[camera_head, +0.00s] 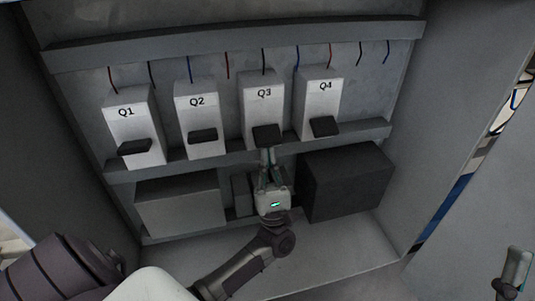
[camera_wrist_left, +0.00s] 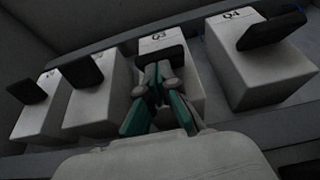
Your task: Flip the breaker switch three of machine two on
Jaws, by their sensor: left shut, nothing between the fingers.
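Inside an open grey cabinet, four white breakers stand in a row, labelled Q1, Q2, Q3 and Q4, each with a black lever. The Q3 breaker (camera_head: 262,104) is third from the left; its lever (camera_head: 267,135) sits at its lower front. My left gripper (camera_head: 267,155) is shut with nothing in it, its fingertips just under the Q3 lever. In the left wrist view the fingertips (camera_wrist_left: 156,68) are at the Q3 lever (camera_wrist_left: 166,52); whether they touch it I cannot tell. Part of my right gripper (camera_head: 512,280) shows at the lower right edge, too little to judge.
The Q1 breaker (camera_head: 131,112), Q2 breaker (camera_head: 198,104) and Q4 breaker (camera_head: 321,100) flank Q3 closely. Coloured wires hang above. Below are a grey box (camera_head: 180,203) and a dark box (camera_head: 345,182) on both sides of my left gripper. The cabinet's side walls enclose the space.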

